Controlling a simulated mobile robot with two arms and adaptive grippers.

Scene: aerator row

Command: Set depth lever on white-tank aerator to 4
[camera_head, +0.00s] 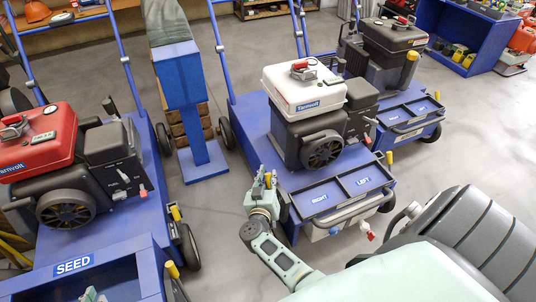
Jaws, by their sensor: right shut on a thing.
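The white-tank aerator (304,92) stands right of centre, with a blue deck and a front tray labelled RIGHT and LEFT. My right gripper (267,182) is at the deck's left edge, beside the tray, shut on what looks like the yellow-ended depth lever. The fingers cover most of the lever, and no scale or number can be read there. Another yellow grip (389,158) stands at the tray's right corner. At the bottom edge, a pale green tip, apparently my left gripper (92,295), shows only in part.
A red-tank aerator (40,140) with a SEED box (74,266) stands at left. A blue stand (184,80) is between the machines. A black-tank aerator (392,38) is behind right. A front handlebar (345,215) crosses before the tray. Grey floor (470,145) is clear at right.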

